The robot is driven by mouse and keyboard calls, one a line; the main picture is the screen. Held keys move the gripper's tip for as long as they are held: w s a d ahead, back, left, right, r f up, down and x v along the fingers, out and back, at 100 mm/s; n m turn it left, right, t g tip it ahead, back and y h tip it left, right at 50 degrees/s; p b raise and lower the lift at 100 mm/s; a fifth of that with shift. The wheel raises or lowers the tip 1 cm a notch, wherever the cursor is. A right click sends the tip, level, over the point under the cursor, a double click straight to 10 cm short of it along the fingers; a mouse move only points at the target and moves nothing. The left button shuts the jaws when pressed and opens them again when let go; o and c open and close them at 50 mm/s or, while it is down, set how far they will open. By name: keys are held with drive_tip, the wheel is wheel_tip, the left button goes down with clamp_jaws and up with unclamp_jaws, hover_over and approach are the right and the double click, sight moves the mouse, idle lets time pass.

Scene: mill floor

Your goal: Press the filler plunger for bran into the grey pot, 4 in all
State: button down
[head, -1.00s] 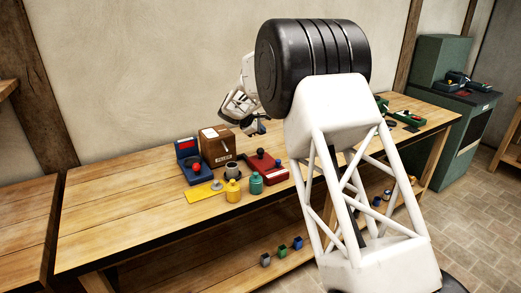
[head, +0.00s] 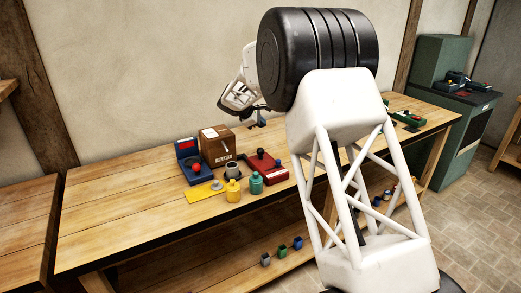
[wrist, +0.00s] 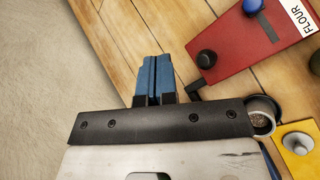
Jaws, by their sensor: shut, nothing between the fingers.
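The grey pot (head: 232,170) stands on the bench in front of a brown box (head: 217,147) whose label is too small to read for certain. In the wrist view the pot (wrist: 262,103) shows at the right of the gripper body, partly hidden by it, with some grainy stuff inside. A red device marked FLOUR (wrist: 250,47) has a black knob and a blue knob. I cannot make out a label for bran. My gripper (wrist: 154,62) has its blue fingers shut and empty, left of the red device; it also shows above the bench's back part (head: 257,121).
A blue device (head: 191,163) with a red knob stands left of the brown box. A yellow plate (head: 200,195) with a grey knobbed piece, a yellow jar (head: 233,191) and a teal jar (head: 256,183) stand in front. The bench's left part is clear.

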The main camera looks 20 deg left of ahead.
sight(261, 149)
drive_tip(key=shift+f, duration=4.2)
drive_tip(key=shift+f, duration=1.4)
idle(0.7)
drive_tip(key=shift+r, duration=1.35)
drive_tip(key=shift+r, duration=0.1)
